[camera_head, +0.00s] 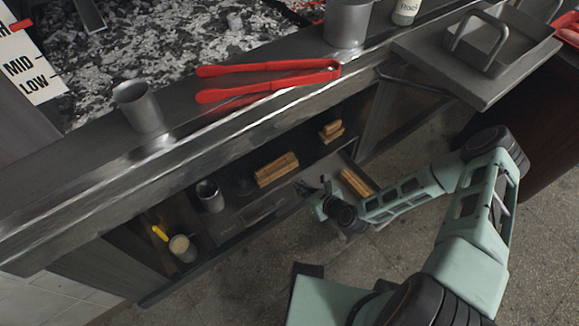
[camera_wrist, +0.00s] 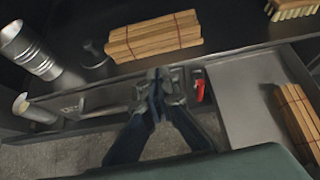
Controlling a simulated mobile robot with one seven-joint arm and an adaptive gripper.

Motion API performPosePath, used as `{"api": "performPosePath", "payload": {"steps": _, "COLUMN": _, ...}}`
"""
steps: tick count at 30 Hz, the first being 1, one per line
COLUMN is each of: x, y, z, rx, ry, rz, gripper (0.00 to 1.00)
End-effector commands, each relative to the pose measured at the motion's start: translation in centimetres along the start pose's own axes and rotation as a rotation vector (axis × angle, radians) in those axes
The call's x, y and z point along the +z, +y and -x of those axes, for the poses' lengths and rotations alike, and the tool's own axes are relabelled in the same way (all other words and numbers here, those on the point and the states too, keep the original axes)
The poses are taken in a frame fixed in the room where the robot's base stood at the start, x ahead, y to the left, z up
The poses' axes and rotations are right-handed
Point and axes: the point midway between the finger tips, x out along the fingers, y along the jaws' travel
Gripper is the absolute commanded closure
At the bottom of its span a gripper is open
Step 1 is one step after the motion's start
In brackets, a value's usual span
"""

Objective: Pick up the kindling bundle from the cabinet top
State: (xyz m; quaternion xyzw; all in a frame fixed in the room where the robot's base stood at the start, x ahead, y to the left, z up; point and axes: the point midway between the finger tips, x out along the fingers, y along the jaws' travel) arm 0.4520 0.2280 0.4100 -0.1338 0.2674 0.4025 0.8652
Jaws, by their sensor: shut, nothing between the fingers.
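One kindling bundle (camera_head: 277,169), pale sticks tied together, lies on the cabinet top (camera_head: 232,220) under the grill ledge. In the wrist view this bundle (camera_wrist: 153,36) lies beyond my fingertips, near the cabinet's front edge. A second kindling bundle (camera_head: 355,183) lies lower, in an open drawer; it shows at the right of the wrist view (camera_wrist: 300,120). My gripper (camera_wrist: 165,82) is shut and empty, in front of the cabinet-top bundle and apart from it. In the head view my gripper (camera_head: 312,188) is between the two bundles.
A brush (camera_head: 332,131) lies right of the cabinet-top bundle; a metal cup (camera_head: 209,195) stands left. A small dark object (camera_wrist: 93,52) is beside the bundle. A red item (camera_wrist: 199,85) is near my fingers. The ledge with red tongs (camera_head: 270,80) overhangs the cabinet.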

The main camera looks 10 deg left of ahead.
Motion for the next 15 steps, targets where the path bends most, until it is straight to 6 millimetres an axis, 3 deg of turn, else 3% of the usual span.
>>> {"api": "performPosePath", "payload": {"steps": 8, "x": 1.8, "y": 0.3, "z": -2.5, "rx": 0.001, "ry": -0.011, "rz": -0.019, "gripper": 1.0}}
{"api": "performPosePath", "payload": {"steps": 15, "x": 4.3, "y": 0.2, "z": -6.3, "rx": 0.001, "ry": -0.01, "rz": -0.015, "gripper": 1.0}}
